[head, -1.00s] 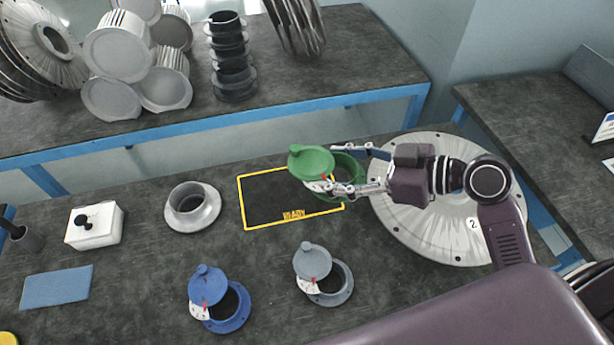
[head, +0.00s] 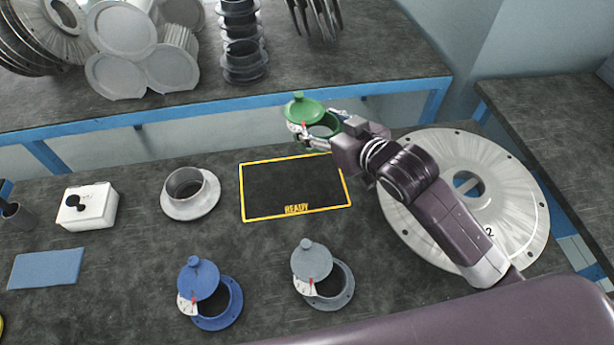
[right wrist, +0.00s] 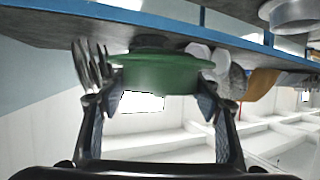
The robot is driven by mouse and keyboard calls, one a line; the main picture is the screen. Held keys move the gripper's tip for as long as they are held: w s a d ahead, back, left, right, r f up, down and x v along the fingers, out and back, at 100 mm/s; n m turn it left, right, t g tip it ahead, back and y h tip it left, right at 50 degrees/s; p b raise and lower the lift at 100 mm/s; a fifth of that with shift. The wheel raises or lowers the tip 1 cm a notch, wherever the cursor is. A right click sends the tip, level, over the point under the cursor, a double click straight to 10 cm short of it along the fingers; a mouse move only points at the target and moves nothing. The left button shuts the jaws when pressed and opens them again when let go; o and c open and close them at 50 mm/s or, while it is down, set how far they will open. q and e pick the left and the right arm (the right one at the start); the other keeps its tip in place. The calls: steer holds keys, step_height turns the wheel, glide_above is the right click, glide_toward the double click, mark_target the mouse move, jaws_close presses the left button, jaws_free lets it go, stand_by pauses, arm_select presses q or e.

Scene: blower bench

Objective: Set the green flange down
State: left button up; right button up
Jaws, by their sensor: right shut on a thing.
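The green flange (head: 326,127), with its green lid (head: 302,106) tilted up and a small white dial at its side, is held in the air by my right gripper (head: 322,132). In the head view it shows over the far edge of the bench, beyond the yellow READY outline (head: 243,200). In the right wrist view the green flange (right wrist: 160,75) sits between the two fingers of my right gripper (right wrist: 158,95). The area inside the outline is bare. My left gripper is not in view.
A blue lidded flange (head: 228,310) and a grey lidded flange (head: 338,290) stand in front. A plain grey flange (head: 190,193) is left of the outline. A large metal disc (head: 520,215) lies on the right. A white box (head: 98,206) and blue cloth (head: 45,268) are far left.

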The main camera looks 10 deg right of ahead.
mark_target(317, 180)
step_height(317, 180, down, 17)
steer(key=shift+r+b, duration=0.1)
steer(key=shift+b, duration=0.35)
steer(key=o, duration=1.4)
steer(key=v, duration=1.2)
